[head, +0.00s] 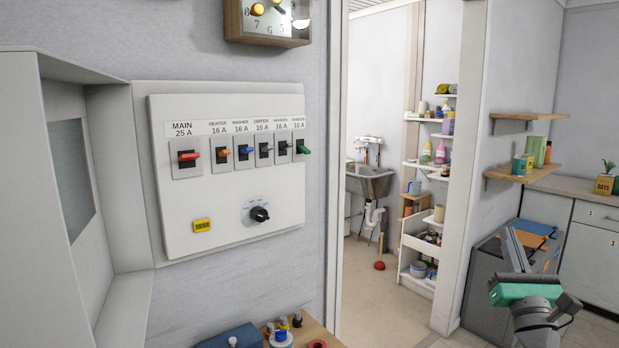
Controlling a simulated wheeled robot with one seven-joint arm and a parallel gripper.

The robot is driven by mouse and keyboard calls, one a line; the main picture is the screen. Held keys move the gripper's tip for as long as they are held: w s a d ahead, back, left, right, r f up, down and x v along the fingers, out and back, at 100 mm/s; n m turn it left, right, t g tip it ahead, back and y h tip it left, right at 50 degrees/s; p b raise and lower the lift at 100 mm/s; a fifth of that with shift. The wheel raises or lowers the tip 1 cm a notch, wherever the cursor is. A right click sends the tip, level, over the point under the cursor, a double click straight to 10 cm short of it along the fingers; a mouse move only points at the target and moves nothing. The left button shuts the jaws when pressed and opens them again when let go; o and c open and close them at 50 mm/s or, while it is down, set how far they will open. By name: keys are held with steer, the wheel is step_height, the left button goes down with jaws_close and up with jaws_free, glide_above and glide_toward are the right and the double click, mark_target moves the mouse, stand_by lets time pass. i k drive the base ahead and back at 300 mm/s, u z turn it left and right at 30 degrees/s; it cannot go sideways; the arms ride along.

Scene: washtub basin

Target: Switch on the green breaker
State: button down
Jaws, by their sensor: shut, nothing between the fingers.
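The green breaker (304,149) is the rightmost switch in the row on the white panel (230,190) at the left. Its green lever sticks out toward the right; I cannot tell from this angle whether it is up or down. To its left are breakers with black, dark, blue (243,150), orange (222,151) and red (190,156) levers. My gripper (508,232) is at the lower right, with a green body and narrow grey fingers pointing up. It is shut and empty, far to the right of the panel and touching nothing there.
An open panel door (60,180) stands at the left. A wooden surface with small items (312,335) lies below. A doorway leads to a sink (372,181) and shelves.

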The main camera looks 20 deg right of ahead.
mark_target(303, 149)
steer(key=k, duration=0.5)
steer(key=z, duration=0.95)
steer(key=i, duration=1.05)
steer(key=u, duration=2.45)
